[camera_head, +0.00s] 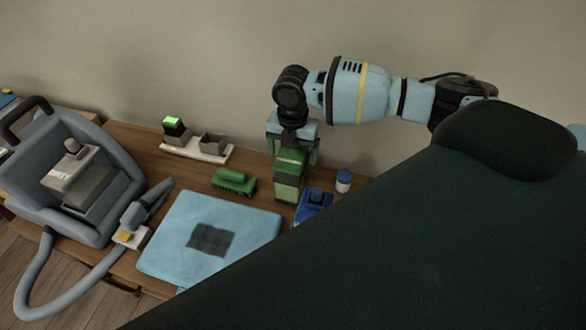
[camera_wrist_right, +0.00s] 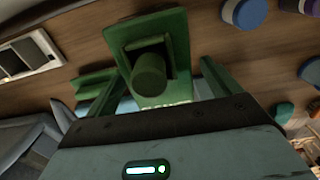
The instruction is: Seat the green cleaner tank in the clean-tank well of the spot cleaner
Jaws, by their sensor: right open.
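The green cleaner tank (camera_head: 289,187) stands upright on the wooden bench, near the back, right of centre in the head view. My right gripper (camera_head: 292,156) points down over it and is open, with a finger on either side of its upper part. In the right wrist view the tank (camera_wrist_right: 151,75) shows its round cap between the spread fingers of the right gripper (camera_wrist_right: 155,82); I cannot tell whether either finger touches it. The blue-grey spot cleaner (camera_head: 125,178) stands at the left, with a grey labelled part in its recess. I cannot make out the clean-tank well clearly. My left gripper is not in view.
A pale blue cloth (camera_head: 165,248) with a dark patch lies between the cleaner and tank. A green brush (camera_head: 233,181), a white two-slot holder (camera_head: 190,151), a blue item (camera_head: 313,207) and a blue-lidded jar (camera_head: 343,182) stand near. A hose (camera_head: 34,285) loops in front.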

